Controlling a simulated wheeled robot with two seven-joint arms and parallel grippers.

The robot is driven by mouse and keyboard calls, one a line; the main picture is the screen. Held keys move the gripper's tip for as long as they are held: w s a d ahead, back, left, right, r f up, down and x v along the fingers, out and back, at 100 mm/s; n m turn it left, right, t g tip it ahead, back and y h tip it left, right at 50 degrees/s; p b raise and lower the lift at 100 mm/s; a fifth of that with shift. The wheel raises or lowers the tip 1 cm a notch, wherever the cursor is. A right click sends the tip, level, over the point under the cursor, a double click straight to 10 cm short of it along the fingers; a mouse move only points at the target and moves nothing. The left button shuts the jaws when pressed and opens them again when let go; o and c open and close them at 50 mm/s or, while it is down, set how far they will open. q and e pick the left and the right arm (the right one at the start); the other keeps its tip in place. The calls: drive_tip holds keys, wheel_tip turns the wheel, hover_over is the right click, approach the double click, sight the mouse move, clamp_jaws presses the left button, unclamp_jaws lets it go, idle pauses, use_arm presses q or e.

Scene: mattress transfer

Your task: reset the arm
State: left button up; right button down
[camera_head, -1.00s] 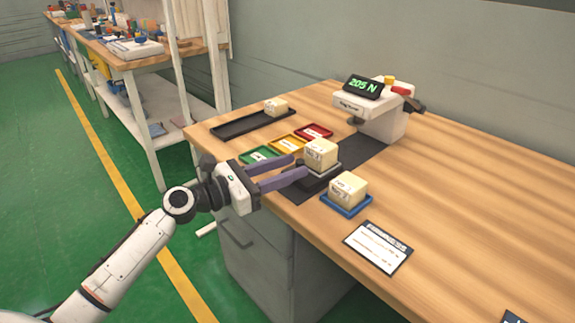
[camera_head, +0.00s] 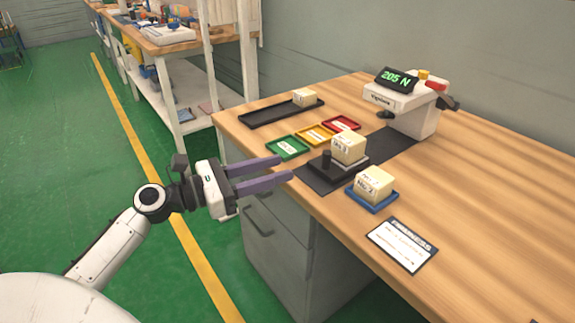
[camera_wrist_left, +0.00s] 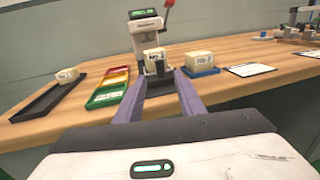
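My left gripper (camera_head: 284,168) is open and empty, its two purple fingers apart just off the near left edge of the wooden table (camera_head: 480,190). In the left wrist view its fingers (camera_wrist_left: 160,97) frame the testing device. A cream block (camera_head: 348,149) sits on the dark platform of the device, beyond the fingertips and apart from them. It also shows in the left wrist view (camera_wrist_left: 154,54). Another cream block (camera_head: 374,184) sits on a blue tray (camera_head: 371,204). A third block (camera_head: 304,97) sits in a long black tray (camera_head: 265,117). My right gripper is not in view.
Green (camera_head: 287,148), yellow (camera_head: 314,135) and red (camera_head: 341,123) trays lie in a row. The tester's display (camera_head: 400,80) reads 205 N. A printed card (camera_head: 402,245) lies near the front edge. A shelf bench (camera_head: 175,40) stands behind.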

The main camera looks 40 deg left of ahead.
use_arm(q)
drive_tip(key=shift+s, duration=0.1)
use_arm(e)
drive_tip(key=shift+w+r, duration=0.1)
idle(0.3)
